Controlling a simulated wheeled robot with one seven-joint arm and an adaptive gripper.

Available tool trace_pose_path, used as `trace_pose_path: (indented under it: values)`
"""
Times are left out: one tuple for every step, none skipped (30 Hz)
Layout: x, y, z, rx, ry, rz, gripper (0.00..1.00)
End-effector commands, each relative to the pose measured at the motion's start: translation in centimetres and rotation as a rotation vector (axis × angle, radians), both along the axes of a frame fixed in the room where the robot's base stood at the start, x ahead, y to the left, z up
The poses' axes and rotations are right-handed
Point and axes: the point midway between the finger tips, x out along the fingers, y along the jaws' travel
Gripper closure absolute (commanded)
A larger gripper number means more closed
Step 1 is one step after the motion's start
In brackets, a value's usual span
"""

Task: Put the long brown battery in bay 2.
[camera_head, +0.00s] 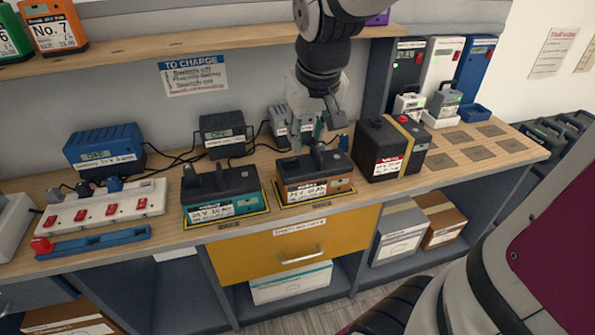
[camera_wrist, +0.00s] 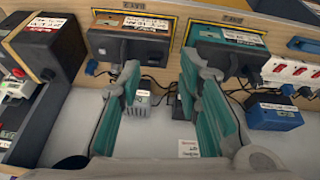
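The brown battery (camera_head: 316,182) has a black top with a handle and a white label. It sits on a yellow-edged pad at the bench's front, right of a teal battery (camera_head: 222,196) on a similar pad. In the wrist view the brown battery (camera_wrist: 130,42) is at upper left and the teal one (camera_wrist: 222,48) at upper right. My gripper (camera_head: 308,132) is above and behind the brown battery. Its fingers (camera_wrist: 160,66) are spread with nothing seen between the tips. I cannot read which pad is bay 2.
A large black battery with a yellow strap (camera_head: 392,148) stands close on the right. Chargers (camera_head: 222,133) with cables lie behind. A red-switched power strip (camera_head: 102,208) is at left. Flat dark squares (camera_head: 474,152) at right are empty. A shelf (camera_head: 200,42) runs above.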

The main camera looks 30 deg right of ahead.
Motion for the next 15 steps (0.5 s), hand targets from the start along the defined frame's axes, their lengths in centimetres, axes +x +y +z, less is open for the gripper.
trace_pose_path:
  values:
    - [-1.8, 1.4, 0.9, 0.016, -0.008, 0.020, 0.68]
    - [-2.9, 2.2, 1.3, 0.024, -0.008, 0.033, 0.68]
    - [-4.4, 3.2, 1.7, 0.035, -0.006, 0.049, 0.68]
    - [-5.5, 4.0, 2.0, 0.042, -0.004, 0.062, 0.68]
    - [-6.7, 4.7, 2.2, 0.047, -0.002, 0.075, 0.68]
    - [-8.2, 5.6, 2.4, 0.054, 0.001, 0.092, 0.68]
    - [-9.2, 6.2, 2.6, 0.057, 0.002, 0.104, 0.68]
    - [-10.2, 6.7, 2.6, 0.059, 0.004, 0.116, 0.68]
    - [-11.5, 7.4, 2.6, 0.062, 0.008, 0.130, 0.68]
    - [-12.4, 7.8, 2.6, 0.063, 0.010, 0.139, 0.68]
    - [-13.2, 8.2, 2.6, 0.064, 0.012, 0.147, 0.68]
    - [-14.1, 8.6, 2.5, 0.063, 0.015, 0.157, 0.68]
    - [-14.7, 8.8, 2.5, 0.063, 0.016, 0.164, 0.68]
    - [-15.2, 9.1, 2.4, 0.064, 0.019, 0.170, 0.68]
    - [-15.7, 9.3, 2.3, 0.064, 0.021, 0.175, 0.68]
